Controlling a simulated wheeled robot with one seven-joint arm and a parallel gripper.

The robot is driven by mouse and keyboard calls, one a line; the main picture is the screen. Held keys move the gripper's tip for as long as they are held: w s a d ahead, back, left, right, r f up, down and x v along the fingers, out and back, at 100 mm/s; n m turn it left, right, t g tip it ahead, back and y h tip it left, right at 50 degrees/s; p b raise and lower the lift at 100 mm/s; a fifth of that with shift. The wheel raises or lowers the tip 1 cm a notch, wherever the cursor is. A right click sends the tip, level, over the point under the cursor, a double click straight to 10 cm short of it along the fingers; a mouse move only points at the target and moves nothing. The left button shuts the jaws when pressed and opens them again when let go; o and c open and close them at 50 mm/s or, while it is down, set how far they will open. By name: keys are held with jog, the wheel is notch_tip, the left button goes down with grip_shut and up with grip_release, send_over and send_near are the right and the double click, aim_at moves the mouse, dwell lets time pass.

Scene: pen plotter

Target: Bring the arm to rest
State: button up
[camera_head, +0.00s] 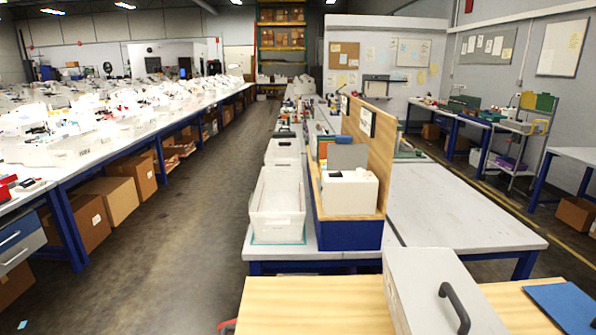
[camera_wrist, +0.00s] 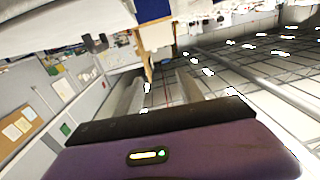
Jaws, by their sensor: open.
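My gripper (camera_wrist: 160,82) shows only in the wrist view. Its purple body fills the bottom edge, and two pale fingers stand apart with nothing between them. The wrist view is strongly tilted, with ceiling lights low at the right and a bench along the top. My arm is not seen in the head view, so its whole pose is hidden. No pen plotter can be made out with certainty.
A wooden table (camera_head: 300,306) lies closest, with a grey-white box with a black handle (camera_head: 437,296) and a blue sheet (camera_head: 563,305). Behind it are a white bin (camera_head: 277,222) and a white device (camera_head: 349,192) on benches. A clear aisle (camera_head: 190,240) runs at left.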

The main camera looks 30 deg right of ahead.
jog(key=s+a+f+n+y, duration=0.2)
jog(key=s+a, duration=0.4)
jog(key=a, duration=0.3)
jog(key=s+a+f+n+g+y, duration=0.1)
jog(key=s+a+n+y, duration=0.3)
jog(key=a, duration=0.5)
jog(key=s+f+y, duration=0.1)
jog(key=y, duration=0.1)
jog(key=shift+s+y, duration=0.4)
